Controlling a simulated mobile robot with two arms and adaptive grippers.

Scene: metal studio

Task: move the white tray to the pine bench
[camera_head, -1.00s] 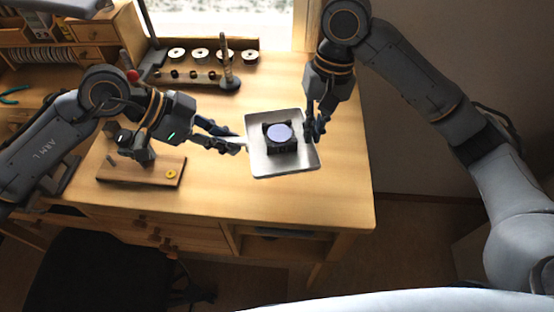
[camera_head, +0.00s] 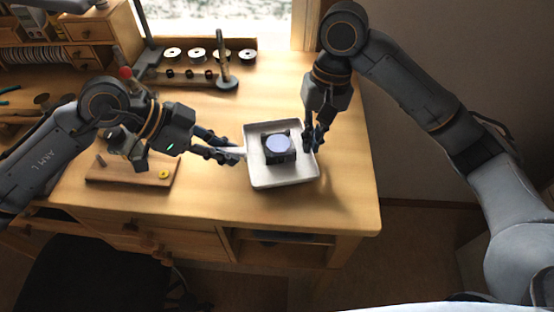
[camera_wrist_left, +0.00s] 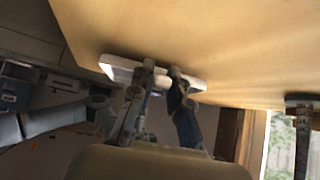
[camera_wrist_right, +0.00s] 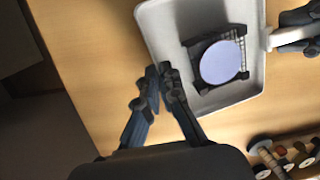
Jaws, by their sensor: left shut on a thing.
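The white tray (camera_head: 255,178) is a shallow square with a raised rim, over the front right part of the light wooden bench (camera_head: 215,208). I cannot tell if it touches the top. A dark square block with a pale blue round top (camera_head: 279,146) is in it. My left gripper (camera_head: 238,155) is shut on a white grip at the tray's left side, also seen in the right wrist view (camera_wrist_right: 285,37). My right gripper (camera_head: 314,138) is at the tray's right edge; in its wrist view (camera_wrist_right: 160,70) the fingertips are close together, and any hold is hidden.
A rack with spools (camera_head: 195,65) stands at the back. A small wooden board with a yellow disc (camera_head: 130,170) lies left, near my left arm. Drawers and shelves (camera_head: 85,30) fill the back left. The bench top behind and right of the tray is clear.

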